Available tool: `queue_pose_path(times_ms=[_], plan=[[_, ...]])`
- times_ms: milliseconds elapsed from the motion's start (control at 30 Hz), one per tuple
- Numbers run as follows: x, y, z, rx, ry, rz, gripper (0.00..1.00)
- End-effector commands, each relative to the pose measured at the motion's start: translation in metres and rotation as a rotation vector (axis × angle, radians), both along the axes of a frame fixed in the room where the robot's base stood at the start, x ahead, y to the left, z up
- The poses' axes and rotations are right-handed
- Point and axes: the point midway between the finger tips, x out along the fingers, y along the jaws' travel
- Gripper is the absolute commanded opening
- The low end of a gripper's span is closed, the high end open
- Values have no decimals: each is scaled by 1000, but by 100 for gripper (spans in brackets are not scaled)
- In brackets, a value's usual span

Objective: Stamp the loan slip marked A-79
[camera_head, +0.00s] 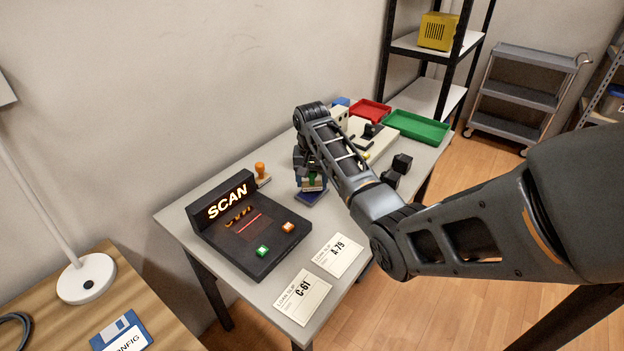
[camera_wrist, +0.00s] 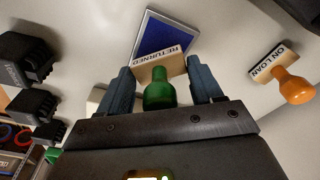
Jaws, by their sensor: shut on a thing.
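The loan slip marked A-79 (camera_head: 338,254) lies flat on the grey table's front right part, next to the loan slip marked C-61 (camera_head: 302,297). My gripper (camera_wrist: 160,84) is shut on the green-handled stamp (camera_wrist: 159,92), whose block reads RETURNED. The ink pad also shows in the head view (camera_head: 311,197). An orange-handled stamp (camera_wrist: 292,84) reading ON LOAN stands apart, to the right in the wrist view.
A black scanner (camera_head: 222,235) with a lit SCAN sign, green and orange buttons fills the table's left. Black blocks (camera_head: 396,172), a red tray (camera_head: 369,112) and a green tray (camera_head: 416,128) are farther back. A side desk (camera_head: 165,325) stands front left.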

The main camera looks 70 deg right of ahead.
Motion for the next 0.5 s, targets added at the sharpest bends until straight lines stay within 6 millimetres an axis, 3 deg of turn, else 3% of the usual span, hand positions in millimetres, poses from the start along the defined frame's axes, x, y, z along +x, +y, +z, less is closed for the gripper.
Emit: queue_pose_path(times_ms=[500], plan=[[0, 0, -5, 0, 0, 0, 46]])
